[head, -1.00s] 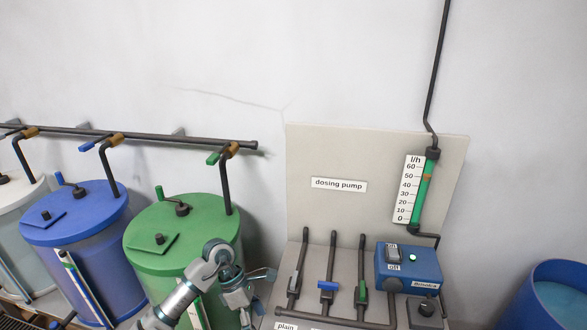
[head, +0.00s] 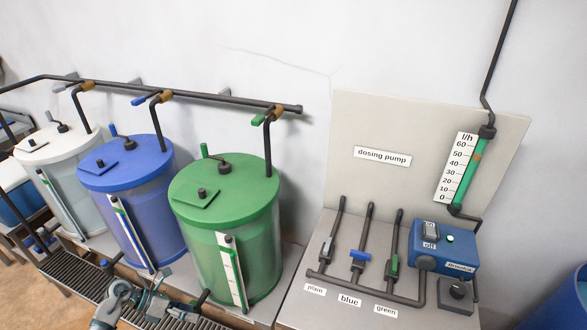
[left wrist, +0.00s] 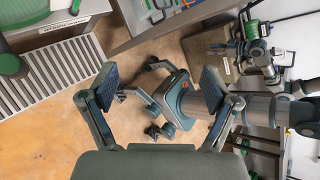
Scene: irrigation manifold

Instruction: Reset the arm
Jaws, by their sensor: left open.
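My left gripper (head: 150,304) is low at the left in the head view, in front of the blue and green tanks and over the dark grating. In the left wrist view its two fingers (left wrist: 155,92) are spread wide with nothing between them. Bare floor and part of my own base show beyond them.
White (head: 62,150), blue (head: 126,165) and green (head: 224,190) tanks stand in a row under a dark pipe. The dosing pump board (head: 400,125) with valves and a blue pump box (head: 443,247) is to the right. A dark grating (head: 88,290) runs along the front.

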